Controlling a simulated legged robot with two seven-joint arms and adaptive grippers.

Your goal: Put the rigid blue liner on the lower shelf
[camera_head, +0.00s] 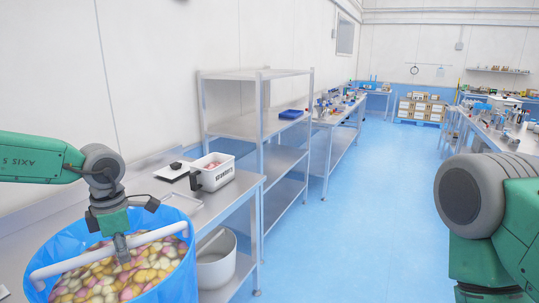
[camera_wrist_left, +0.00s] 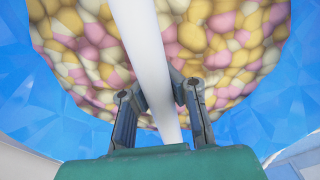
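The blue liner (camera_head: 182,275) is a large round tub at the lower left, full of pink, yellow and cream pieces. A white bar (camera_head: 60,266) spans its top. My left gripper (camera_head: 122,254) is over the middle of the bar. In the left wrist view, its fingers (camera_wrist_left: 160,95) press against both sides of the bar (camera_wrist_left: 150,60). The liner's bottom is out of frame, so what bears it cannot be seen. A low shelf (camera_head: 242,268) shows under the near steel table. My right arm is at the right; its gripper is out of view.
A steel rack (camera_head: 258,125) with several shelves holds a blue tray (camera_head: 291,114). The blue floor (camera_head: 345,220) ahead is clear.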

